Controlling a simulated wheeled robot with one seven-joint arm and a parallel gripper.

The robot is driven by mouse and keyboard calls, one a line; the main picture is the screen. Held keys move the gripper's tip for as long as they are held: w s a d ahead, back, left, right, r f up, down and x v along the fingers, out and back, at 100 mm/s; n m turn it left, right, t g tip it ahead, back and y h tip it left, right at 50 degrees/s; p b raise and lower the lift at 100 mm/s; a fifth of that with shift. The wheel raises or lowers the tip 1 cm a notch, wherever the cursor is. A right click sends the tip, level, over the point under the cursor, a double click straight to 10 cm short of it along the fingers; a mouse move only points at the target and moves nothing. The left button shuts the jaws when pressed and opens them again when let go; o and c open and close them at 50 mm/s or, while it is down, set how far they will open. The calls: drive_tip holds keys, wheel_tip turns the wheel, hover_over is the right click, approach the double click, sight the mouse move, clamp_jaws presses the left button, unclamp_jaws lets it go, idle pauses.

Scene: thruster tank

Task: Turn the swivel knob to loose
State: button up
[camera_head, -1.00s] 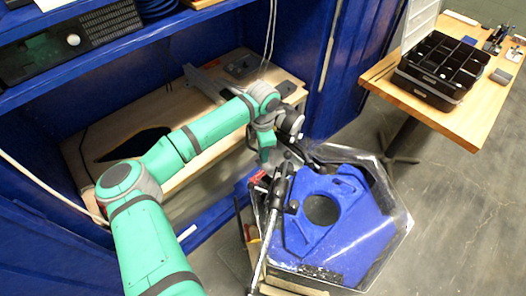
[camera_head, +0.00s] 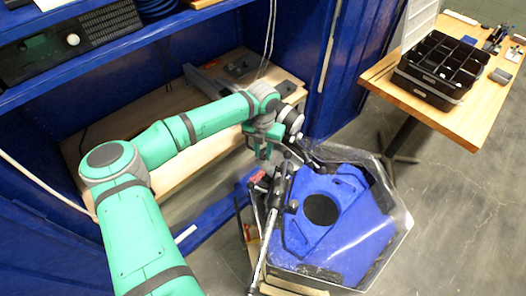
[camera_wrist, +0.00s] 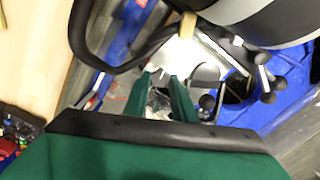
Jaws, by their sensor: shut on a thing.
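The blue thruster tank (camera_head: 350,225) stands on the floor at lower middle in the head view, with a round dark opening in its top and a clear cover around it. Black rods with ball-ended knobs (camera_head: 292,207) stand along its left side; several also show in the wrist view (camera_wrist: 265,58). My gripper (camera_head: 262,153) is at the tank's far left corner. In the wrist view its two green fingers (camera_wrist: 165,92) are close together on a small greyish part, apparently the swivel knob, mostly hidden between them. The knob's own turn position cannot be read.
A blue shelf bay with a wooden board (camera_head: 185,150) lies behind my arm. A wooden table (camera_head: 480,110) with a black compartment tray (camera_head: 432,85) stands at right. A thick black loop (camera_wrist: 85,40) passes close to my fingers. Floor right of the tank is clear.

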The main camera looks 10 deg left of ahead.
sight(263, 156)
drive_tip(key=shift+n, duration=1.5)
drive_tip(key=o, duration=1)
drive_tip(key=shift+o, duration=0.2)
drive_tip(key=shift+r, duration=0.1)
wheel_tip(263, 156, up, 11)
drive_tip(key=shift+f, duration=0.2)
